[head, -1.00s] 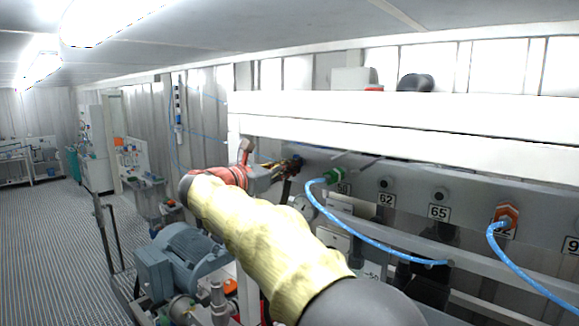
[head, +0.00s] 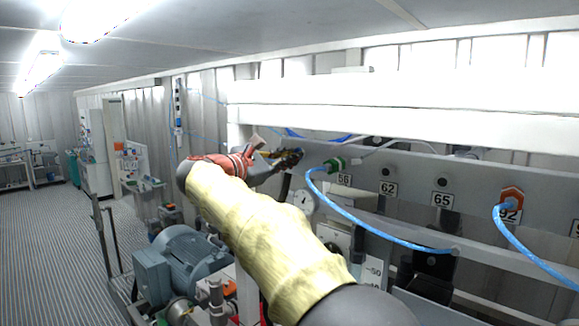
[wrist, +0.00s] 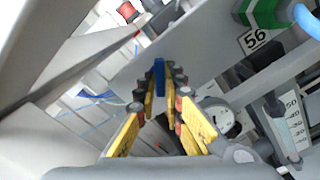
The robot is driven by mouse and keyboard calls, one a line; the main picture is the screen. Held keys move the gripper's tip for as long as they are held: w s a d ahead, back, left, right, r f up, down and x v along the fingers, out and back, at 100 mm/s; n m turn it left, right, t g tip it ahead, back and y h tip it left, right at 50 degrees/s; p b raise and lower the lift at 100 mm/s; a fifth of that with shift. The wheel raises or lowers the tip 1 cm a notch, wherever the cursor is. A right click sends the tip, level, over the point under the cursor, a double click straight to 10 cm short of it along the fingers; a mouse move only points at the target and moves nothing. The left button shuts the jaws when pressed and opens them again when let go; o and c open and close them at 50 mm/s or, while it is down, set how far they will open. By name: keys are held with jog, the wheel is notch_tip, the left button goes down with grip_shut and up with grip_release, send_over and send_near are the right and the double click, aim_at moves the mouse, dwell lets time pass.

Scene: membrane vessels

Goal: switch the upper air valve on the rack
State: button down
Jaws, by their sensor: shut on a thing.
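My gripper (head: 292,157) is at the left end of the rack panel (head: 465,180), at the end of my outstretched arm. In the wrist view its yellow fingers (wrist: 166,85) are closed around a narrow blue piece (wrist: 159,74), which looks like the handle of the air valve. The fingertips hide part of it and the valve body behind it. I cannot tell from the handle which position the valve is in.
A green fitting (head: 336,164) with a blue hose (head: 375,240) sits just right of my gripper, near the label 56 (wrist: 254,39). A round gauge (head: 304,201) is below. A white beam (head: 400,120) runs above. A grey motor (head: 185,258) stands lower left.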

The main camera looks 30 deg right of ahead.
jog(key=m+b, duration=0.7)
jog(key=m, duration=0.3)
jog(key=shift+f+b, duration=0.1)
jog(key=shift+b, duration=0.2)
jog(key=shift+m, duration=0.4)
jog(key=c, duration=1.9)
grip_release()
jog(key=shift+a, duration=0.1)
jog(key=v, duration=1.2)
jog(key=shift+w, duration=0.1)
